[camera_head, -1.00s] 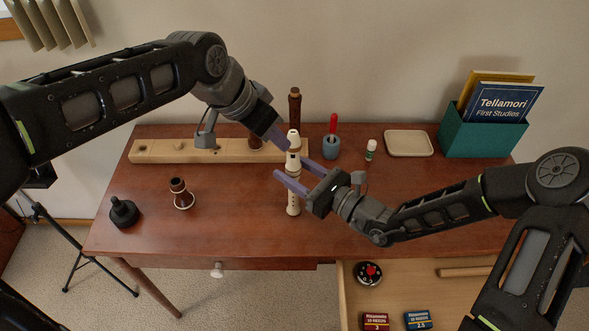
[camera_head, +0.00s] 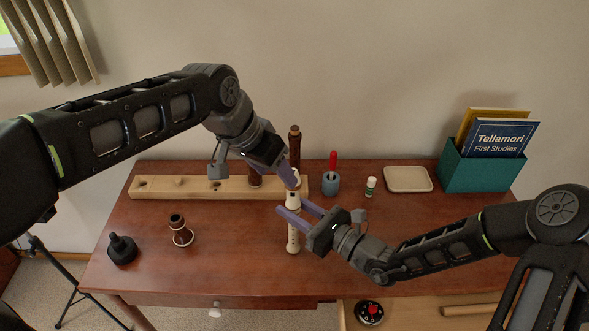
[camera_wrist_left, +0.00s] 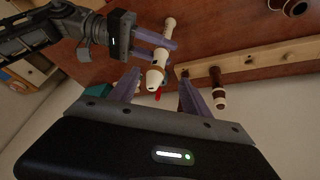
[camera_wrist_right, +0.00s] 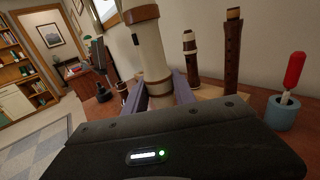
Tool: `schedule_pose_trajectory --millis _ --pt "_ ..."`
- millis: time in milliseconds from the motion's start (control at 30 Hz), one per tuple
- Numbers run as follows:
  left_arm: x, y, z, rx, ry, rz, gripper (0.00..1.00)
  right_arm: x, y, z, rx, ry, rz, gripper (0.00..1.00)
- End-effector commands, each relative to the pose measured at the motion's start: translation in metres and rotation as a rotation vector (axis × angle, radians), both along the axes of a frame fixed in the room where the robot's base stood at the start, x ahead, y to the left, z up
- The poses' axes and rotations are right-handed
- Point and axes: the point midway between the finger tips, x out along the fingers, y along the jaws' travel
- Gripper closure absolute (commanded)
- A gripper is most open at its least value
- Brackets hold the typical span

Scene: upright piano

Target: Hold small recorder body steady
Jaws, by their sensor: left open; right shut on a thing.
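The small recorder body (camera_head: 293,236) is cream with a brown band and stands roughly upright over the desk. It also shows in the right wrist view (camera_wrist_right: 153,52) and the left wrist view (camera_wrist_left: 163,53). My right gripper (camera_head: 296,209) is shut on its middle; its fingers flank it in the right wrist view (camera_wrist_right: 160,92). My left gripper (camera_head: 289,180) is open at the recorder's upper end. In the left wrist view, that end lies between the open fingers (camera_wrist_left: 157,90), with gaps beside it. Its top is partly hidden by my left fingers in the head view.
A wooden peg rack (camera_head: 200,188) with brown recorder parts (camera_head: 295,143) stands close behind. A cup (camera_head: 330,185) with a red-handled tool, a small bottle (camera_head: 371,187) and a tray (camera_head: 408,180) are right. A brown joint (camera_head: 181,232) stands left. The front drawer (camera_head: 420,316) is open.

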Motion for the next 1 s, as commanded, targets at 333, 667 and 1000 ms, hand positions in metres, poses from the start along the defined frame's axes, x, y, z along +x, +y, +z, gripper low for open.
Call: schedule_pose_trajectory --millis 333,667,1000 --pt "0.021 -0.026 0.007 0.084 0.260 0.615 0.44 0.000 0.000 0.000 0.001 -0.001 0.000 1.00" --pt "0.019 -0.042 0.028 0.128 0.266 0.946 0.44 0.000 0.000 0.000 0.000 0.000 0.000 1.00" --pt "0.019 -0.041 0.028 0.128 0.267 0.948 0.44 0.000 0.000 0.000 0.000 0.000 0.000 1.00"
